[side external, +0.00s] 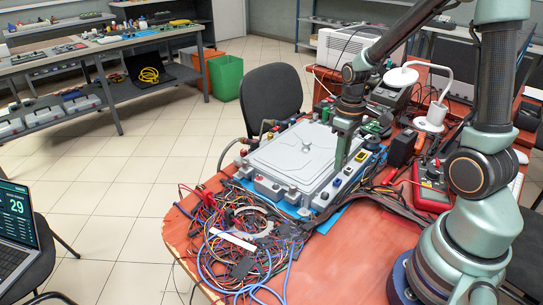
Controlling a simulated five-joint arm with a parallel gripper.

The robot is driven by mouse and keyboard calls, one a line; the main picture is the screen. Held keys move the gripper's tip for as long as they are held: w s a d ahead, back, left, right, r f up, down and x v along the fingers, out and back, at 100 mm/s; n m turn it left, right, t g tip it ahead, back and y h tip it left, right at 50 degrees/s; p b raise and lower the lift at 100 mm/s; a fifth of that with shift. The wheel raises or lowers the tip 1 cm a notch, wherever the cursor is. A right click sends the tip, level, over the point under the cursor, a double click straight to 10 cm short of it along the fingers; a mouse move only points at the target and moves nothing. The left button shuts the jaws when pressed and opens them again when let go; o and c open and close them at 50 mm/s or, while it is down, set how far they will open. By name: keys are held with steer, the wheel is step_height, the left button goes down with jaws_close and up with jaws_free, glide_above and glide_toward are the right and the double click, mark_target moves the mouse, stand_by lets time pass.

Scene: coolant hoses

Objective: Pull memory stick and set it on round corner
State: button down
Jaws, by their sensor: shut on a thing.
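My gripper (340,166) points down at the right edge of the grey control unit (290,155), by its row of connectors. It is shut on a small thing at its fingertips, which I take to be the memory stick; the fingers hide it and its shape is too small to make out. I cannot tell whether it is still in a socket or clear of it. The red-orange table (350,265) has a rounded corner at its left front, beside the tangle of wires.
A heap of coloured wires (245,245) covers the table's left front. A red multimeter (430,185), a black box (401,148) and a white lamp-like device (430,118) stand to the right. A blue mat (325,226) shows under the unit. The table's front middle is bare.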

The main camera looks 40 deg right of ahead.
steer(key=shift+r, duration=0.85)
steer(key=shift+r, duration=0.1)
steer(key=shift+r, duration=0.35)
step_height(320, 180, up, 4)
steer(key=shift+w+r, duration=0.1)
steer(key=w+a+n+g+h, duration=0.2)
steer(key=a+g, duration=0.5)
steer(key=a, duration=1.8)
steer(key=shift+h, duration=0.5)
steer(key=shift+s+d+f, duration=0.1)
steer(key=shift+s+f, duration=0.1)
steer(key=shift+f, duration=3.45)
steer(key=shift+s+d+f, duration=0.1)
steer(key=shift+s+f, duration=0.05)
steer(key=shift+f, duration=3.45)
